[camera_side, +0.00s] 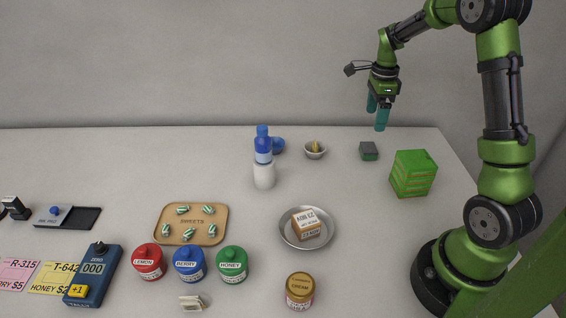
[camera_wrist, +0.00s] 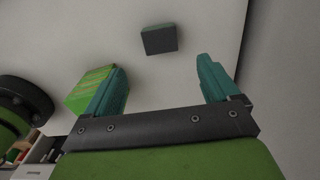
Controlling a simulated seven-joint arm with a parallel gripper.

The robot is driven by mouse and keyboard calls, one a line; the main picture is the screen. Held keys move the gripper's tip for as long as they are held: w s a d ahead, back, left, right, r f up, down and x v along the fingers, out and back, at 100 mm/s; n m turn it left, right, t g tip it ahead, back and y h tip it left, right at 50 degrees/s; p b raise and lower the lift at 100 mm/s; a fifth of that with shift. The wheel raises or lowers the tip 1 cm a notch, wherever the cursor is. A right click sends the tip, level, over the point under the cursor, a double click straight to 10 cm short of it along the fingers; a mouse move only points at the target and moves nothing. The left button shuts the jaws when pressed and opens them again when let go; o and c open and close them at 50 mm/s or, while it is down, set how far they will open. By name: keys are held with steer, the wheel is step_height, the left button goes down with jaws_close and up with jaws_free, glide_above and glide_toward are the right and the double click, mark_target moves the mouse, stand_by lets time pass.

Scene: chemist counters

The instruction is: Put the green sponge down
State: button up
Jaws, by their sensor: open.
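The green sponge (camera_side: 368,151) is a small block, dark green on top, lying on the counter near the back right. It also shows in the wrist view as a dark block (camera_wrist: 159,40), ahead of the fingertips and between their lines. My gripper (camera_side: 378,118) hangs above the counter, above the sponge's level and apart from it. Its two teal fingers (camera_wrist: 160,78) are spread wide with nothing between them.
A green box stack (camera_side: 413,173) stands right of the sponge. A small white bowl (camera_side: 315,151) is to its left, then a blue-capped bottle (camera_side: 264,160). A metal dish (camera_side: 287,236) holding a small box is in front. Bare counter surrounds the sponge.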

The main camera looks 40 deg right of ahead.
steer(key=s+a+r+n+t, duration=0.2)
steer(key=a+r+n+t, duration=0.1)
steer(key=a+r+n, duration=0.85)
steer(key=s+a+n+t+y, duration=0.1)
steer(key=s+a+n+t, duration=0.1)
steer(key=s+a+n, duration=0.3)
steer(key=s+a+r+n+t+y, duration=0.1)
steer(key=s+a+n, duration=0.4)
steer(key=a, duration=0.5)
steer(key=shift+s+n+t, duration=0.3)
steer(key=shift+n+t, duration=0.3)
steer(key=shift+n, duration=0.15)
